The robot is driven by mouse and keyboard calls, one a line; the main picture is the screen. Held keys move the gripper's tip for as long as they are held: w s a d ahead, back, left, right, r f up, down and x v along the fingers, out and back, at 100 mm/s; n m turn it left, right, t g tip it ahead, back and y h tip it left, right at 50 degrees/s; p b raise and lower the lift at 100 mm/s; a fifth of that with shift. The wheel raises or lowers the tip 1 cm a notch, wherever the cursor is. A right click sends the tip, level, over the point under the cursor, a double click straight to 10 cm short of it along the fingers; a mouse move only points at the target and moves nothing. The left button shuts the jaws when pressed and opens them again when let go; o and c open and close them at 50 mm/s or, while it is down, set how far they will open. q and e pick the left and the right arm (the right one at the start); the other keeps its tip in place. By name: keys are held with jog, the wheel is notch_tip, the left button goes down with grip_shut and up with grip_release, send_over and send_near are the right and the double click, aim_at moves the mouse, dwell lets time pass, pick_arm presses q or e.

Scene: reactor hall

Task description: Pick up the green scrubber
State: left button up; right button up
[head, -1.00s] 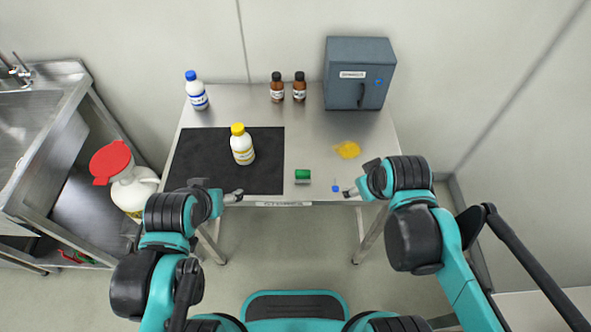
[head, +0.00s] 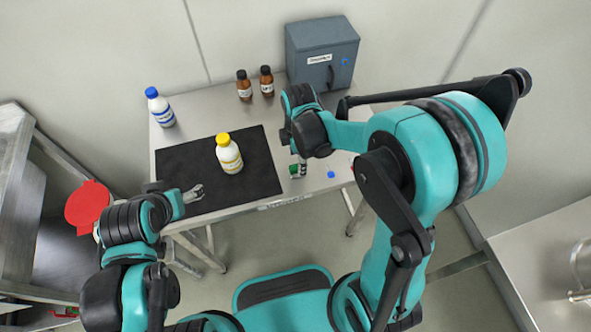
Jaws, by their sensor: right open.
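The green scrubber (head: 294,170) lies on the metal table near its front edge, just right of the black mat. It is small and partly covered by my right gripper. My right gripper (head: 298,164) is open and points down at the scrubber from above; whether its fingers touch or straddle it is too small to tell. My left gripper (head: 196,193) is over the front left part of the mat, apart from the scrubber. Its fingers are too small to read as open or shut.
A white bottle with a yellow cap (head: 229,155) stands on the black mat (head: 185,164). A blue-capped bottle (head: 160,109), two brown bottles (head: 244,88) and a grey box (head: 322,52) stand at the back. A small blue item (head: 331,174) lies right of the scrubber.

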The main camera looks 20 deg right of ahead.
aim_at(297, 167)
jog(key=f+b, duration=0.1)
jog(key=f, duration=0.1)
jog(key=f+b, duration=0.1)
jog(key=f, duration=0.1)
jog(key=shift+w+a+f, duration=0.1)
jog(key=shift+w+f, duration=0.1)
jog(key=shift+f, duration=0.15)
jog(key=shift+r, duration=0.1)
jog(key=c, duration=1)
notch_tip(297, 167, up, 4)
jog(key=shift+r+p, duration=0.15)
jog(key=shift+p, duration=0.95)
jog(key=s+d+r+p, duration=0.1)
jog(key=s+d+r, duration=0.1)
jog(key=d, duration=0.1)
jog(key=s+d+r+p, duration=0.1)
jog(key=d+r, duration=0.1)
jog(key=d, duration=0.2)
jog(key=s+d+r+p, duration=0.2)
jog(key=d, duration=0.1)
jog(key=shift+s+d+r, duration=0.15)
jog(key=shift+s+r, duration=0.15)
jog(key=shift+r, duration=0.05)
